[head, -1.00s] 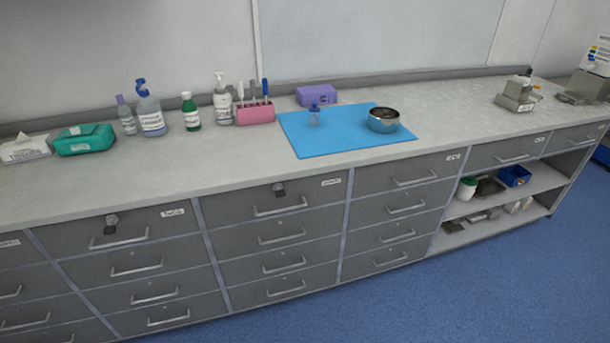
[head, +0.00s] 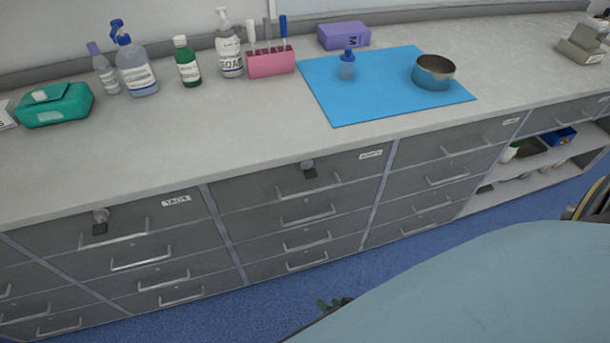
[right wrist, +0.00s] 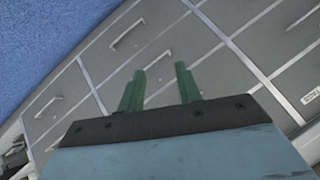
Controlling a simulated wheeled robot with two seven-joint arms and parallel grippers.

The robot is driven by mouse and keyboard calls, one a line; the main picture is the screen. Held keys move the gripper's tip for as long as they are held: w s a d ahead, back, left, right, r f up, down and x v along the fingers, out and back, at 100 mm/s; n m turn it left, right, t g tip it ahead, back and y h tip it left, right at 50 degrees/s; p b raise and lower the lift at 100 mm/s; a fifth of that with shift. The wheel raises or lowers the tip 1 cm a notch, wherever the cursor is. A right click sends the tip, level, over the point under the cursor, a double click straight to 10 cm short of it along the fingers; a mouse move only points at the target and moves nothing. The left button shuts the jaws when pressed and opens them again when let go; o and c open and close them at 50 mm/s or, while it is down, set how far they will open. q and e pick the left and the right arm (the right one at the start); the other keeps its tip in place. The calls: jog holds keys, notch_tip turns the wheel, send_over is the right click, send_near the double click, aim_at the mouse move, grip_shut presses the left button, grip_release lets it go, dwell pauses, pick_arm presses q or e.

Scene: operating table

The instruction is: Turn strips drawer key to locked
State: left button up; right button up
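Two top drawers of the grey cabinet each have a lock with a key: the left key (head: 101,216) and the middle key (head: 308,169). Each sits above and left of its drawer's handle. The label (head: 176,199) on the left drawer and the label (head: 370,155) on the middle drawer are too blurred to read surely, so I cannot tell which is the strips drawer. Both drawers are closed. My right gripper (head: 335,303) is low in front of the cabinet, apart from both keys. In the right wrist view its green fingers (right wrist: 160,84) are open and empty. My left gripper is out of view.
The counter holds a teal wipes pack (head: 54,105), several bottles, a pink rack (head: 271,64), a purple box (head: 343,36) and a blue mat (head: 350,112) with a metal bowl (head: 433,74). Drawer handles stick out. Blue floor (head: 250,312) lies clear before the cabinet.

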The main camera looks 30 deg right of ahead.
jog(key=w+d+r+m+t+h+b, duration=0.1)
jog(key=w+r+m+t+b, duration=0.1)
jog(key=w+r+m+t, duration=0.55)
jog(key=m+h, duration=0.5)
jog(key=m, duration=0.3)
send_near(312, 178)
jog(key=shift+n+t+y, duration=0.3)
jog(key=shift+n+t, duration=0.05)
jog(key=x, duration=0.7)
jog(key=b+x, duration=0.1)
jog(key=x, duration=0.3)
jog(key=shift+d+f, duration=0.25)
jog(key=shift+d, duration=0.05)
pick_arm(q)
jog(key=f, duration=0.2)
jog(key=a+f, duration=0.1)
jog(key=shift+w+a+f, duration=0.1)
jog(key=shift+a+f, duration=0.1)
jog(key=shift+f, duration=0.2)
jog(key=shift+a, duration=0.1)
pick_arm(e)
grip_shut()
